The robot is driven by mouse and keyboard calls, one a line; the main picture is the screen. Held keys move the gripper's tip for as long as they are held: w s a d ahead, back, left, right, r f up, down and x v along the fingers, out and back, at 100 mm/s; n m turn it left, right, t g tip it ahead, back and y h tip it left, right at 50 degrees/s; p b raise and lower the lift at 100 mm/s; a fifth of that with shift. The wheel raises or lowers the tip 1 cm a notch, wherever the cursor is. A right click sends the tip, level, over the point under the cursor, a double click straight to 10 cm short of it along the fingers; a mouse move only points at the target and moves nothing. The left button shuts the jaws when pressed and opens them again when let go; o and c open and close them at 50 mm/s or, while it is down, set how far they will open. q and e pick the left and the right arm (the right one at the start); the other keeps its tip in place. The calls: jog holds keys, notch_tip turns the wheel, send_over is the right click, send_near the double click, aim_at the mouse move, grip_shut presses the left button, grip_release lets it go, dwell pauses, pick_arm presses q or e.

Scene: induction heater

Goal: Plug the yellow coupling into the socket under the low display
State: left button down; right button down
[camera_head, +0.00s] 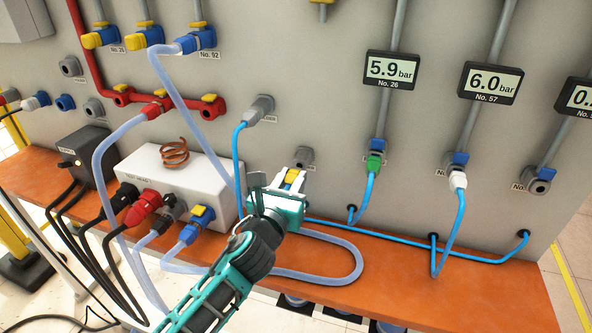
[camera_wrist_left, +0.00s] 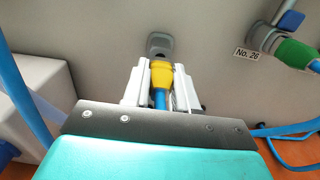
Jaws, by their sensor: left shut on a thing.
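My left gripper (camera_head: 290,181) is shut on the yellow coupling (camera_wrist_left: 161,73), whose blue hose hangs down between the fingers. In the head view the coupling (camera_head: 292,175) shows only partly between the fingers. Its far end is at a grey wall socket (camera_wrist_left: 159,45); I cannot tell whether it sits in it or just in front. The low display (camera_head: 580,97), reading "0." and cut by the picture edge, is at the far right. The grey socket (camera_head: 540,180) under it is empty. My right gripper is not in view.
A green coupling (camera_head: 375,164) is plugged under the 5.9 bar display (camera_head: 391,69), a white one (camera_head: 458,181) under the 6.0 bar display (camera_head: 490,83). Blue hoses cross the orange bench (camera_head: 420,289). A white box (camera_head: 195,172) with hoses stands left of my gripper.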

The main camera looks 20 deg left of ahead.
aim_at(288, 186)
pick_arm(q)
jog(key=shift+s+a+p, duration=0.1)
jog(key=shift+s+p, duration=0.25)
jog(key=shift+s, duration=1.7)
